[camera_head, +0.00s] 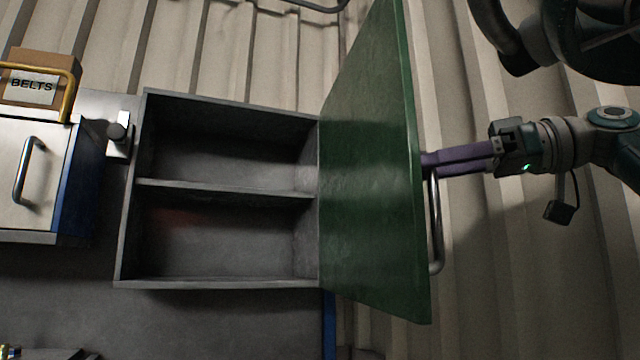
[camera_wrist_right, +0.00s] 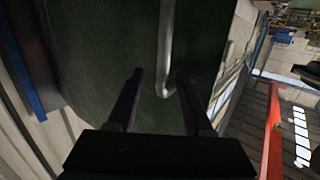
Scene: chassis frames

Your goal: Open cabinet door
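The grey cabinet (camera_head: 226,190) has two empty compartments split by a shelf. Its green door (camera_head: 375,180) is swung wide open, hinged on the cabinet's right side. The door's metal handle (camera_head: 436,225) is on its outer face near the free edge. My right gripper (camera_head: 428,161) reaches in from the right, with its purple fingers at the upper part of the handle. In the right wrist view the fingers (camera_wrist_right: 160,78) stand apart, with the handle (camera_wrist_right: 165,50) between them and gaps on both sides. My left gripper is not in view.
A white and blue drawer unit (camera_head: 40,180) with a metal handle stands left of the cabinet. A cardboard box labelled BELTS (camera_head: 38,78) sits on it. A corrugated wall (camera_head: 540,280) is behind the door. The right wrist view shows a red-orange beam (camera_wrist_right: 272,135).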

